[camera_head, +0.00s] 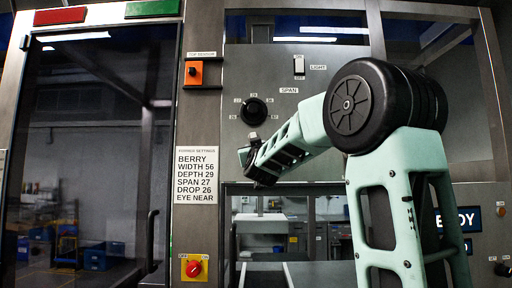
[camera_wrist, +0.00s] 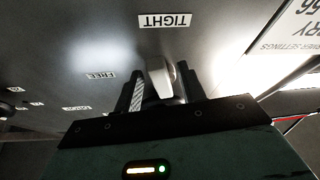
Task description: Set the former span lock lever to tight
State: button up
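The pale metal lock lever (camera_wrist: 158,76) shows in the wrist view between the two fingers of my gripper (camera_wrist: 162,92). Its visible end points toward the upside-down TIGHT label (camera_wrist: 164,20). The FREE label (camera_wrist: 101,76) is off to the left. A finger lies on each side of the lever, but I cannot tell whether they press on it. The lever's base is hidden behind the gripper body.
The black SPAN dial with number labels sits just above the gripper. A LIGHT switch (camera_head: 299,65) is at upper right. An orange top sensor (camera_head: 194,73) and the former settings card (camera_head: 197,176) are to the left. A red knob on yellow (camera_head: 194,267) is lower down.

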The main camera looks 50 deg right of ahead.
grip_shut()
jog(key=m, duration=0.1)
jog(key=m+g+h+b, duration=0.1)
jog(key=m+b, duration=0.1)
jog(key=m, duration=0.1)
jog(key=shift+w+a+g+h, duration=0.25)
jog(key=shift+w+g+h, duration=0.05)
jog(key=shift+g, duration=0.1)
jog(key=shift+f, duration=0.1)
grip_release()
